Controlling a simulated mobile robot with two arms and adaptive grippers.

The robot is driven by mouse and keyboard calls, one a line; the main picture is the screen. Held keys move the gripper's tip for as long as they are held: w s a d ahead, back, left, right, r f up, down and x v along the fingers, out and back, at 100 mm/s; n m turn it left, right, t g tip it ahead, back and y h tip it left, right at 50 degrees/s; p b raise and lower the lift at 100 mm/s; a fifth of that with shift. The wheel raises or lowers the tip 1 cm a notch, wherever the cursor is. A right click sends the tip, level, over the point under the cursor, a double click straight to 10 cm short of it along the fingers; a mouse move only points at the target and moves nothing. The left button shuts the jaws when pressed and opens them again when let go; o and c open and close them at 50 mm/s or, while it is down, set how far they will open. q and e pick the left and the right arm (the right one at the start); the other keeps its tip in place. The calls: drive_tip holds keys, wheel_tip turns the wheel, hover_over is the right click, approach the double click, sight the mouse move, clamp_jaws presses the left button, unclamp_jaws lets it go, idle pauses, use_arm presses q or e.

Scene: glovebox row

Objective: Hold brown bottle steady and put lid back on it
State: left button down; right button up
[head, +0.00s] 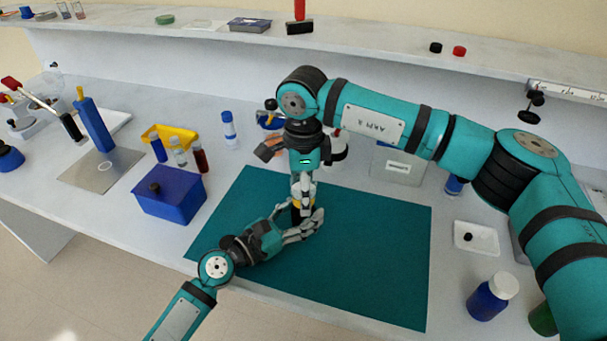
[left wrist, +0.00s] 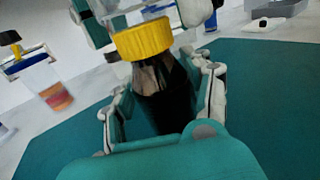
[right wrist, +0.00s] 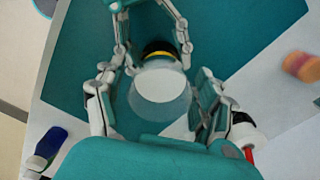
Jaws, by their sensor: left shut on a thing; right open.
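The dark brown bottle (left wrist: 166,92) stands upright on the teal mat, between the fingers of my left gripper (head: 303,227). That gripper is shut on it, and its fingers also show in the left wrist view (left wrist: 163,105). A yellow ribbed lid (left wrist: 143,39) with a pale see-through part above it rests at the top of the bottle neck. I cannot tell whether it is screwed tight. My right gripper (head: 303,183) points straight down over the bottle. In the right wrist view its open fingers (right wrist: 150,105) stand either side of the lid's pale round top (right wrist: 162,85).
The teal mat (head: 375,255) is otherwise bare. A blue box (head: 170,195) and a yellow tray (head: 172,136) stand to its left. A white dish (head: 476,238) and a blue white-capped bottle (head: 492,297) stand to its right. A shelf (head: 380,55) runs along the back.

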drive_tip(key=shift+f, duration=0.45)
drive_tip(key=c, duration=1.4)
drive_tip(key=shift+m, duration=1)
drive_tip(key=o, duration=1.4)
drive_tip(key=shift+o, duration=0.2)
wheel_tip(320, 180, up, 12)
